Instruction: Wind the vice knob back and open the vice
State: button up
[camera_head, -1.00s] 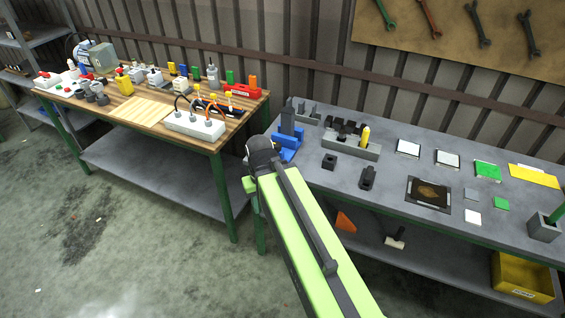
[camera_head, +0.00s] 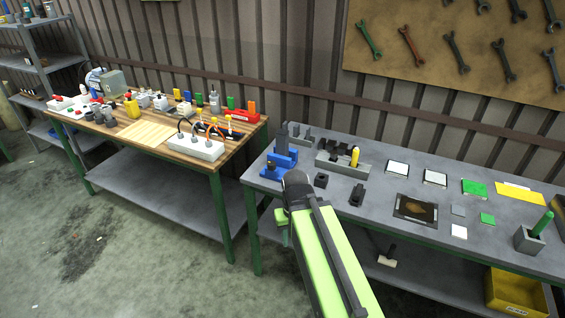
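The blue vice (camera_head: 282,158) stands at the left end of the grey workbench (camera_head: 335,208), with a dark upright part at its back. Its blue base shows to the left of my arm's dark end joint. I cannot make out the knob or how far apart the jaws are. My green arm reaches up from the bottom of the picture. My gripper (camera_head: 283,236) is mostly hidden at the arm's end, in front of the bench edge and below the vice in the picture. Its fingers are too small and covered to tell open from shut.
Small black blocks (camera_head: 357,195), a grey fixture with a yellow piece (camera_head: 354,157), and a dark plate (camera_head: 415,209) lie right of the vice. A wooden-topped table (camera_head: 150,137) full of parts stands left. A gap of floor separates the two. Wrenches hang on a wall board (camera_head: 455,40).

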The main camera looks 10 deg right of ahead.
aim_at(271, 164)
jog(key=u, duration=0.05)
jog(key=i, duration=1)
jog(key=z, duration=0.1)
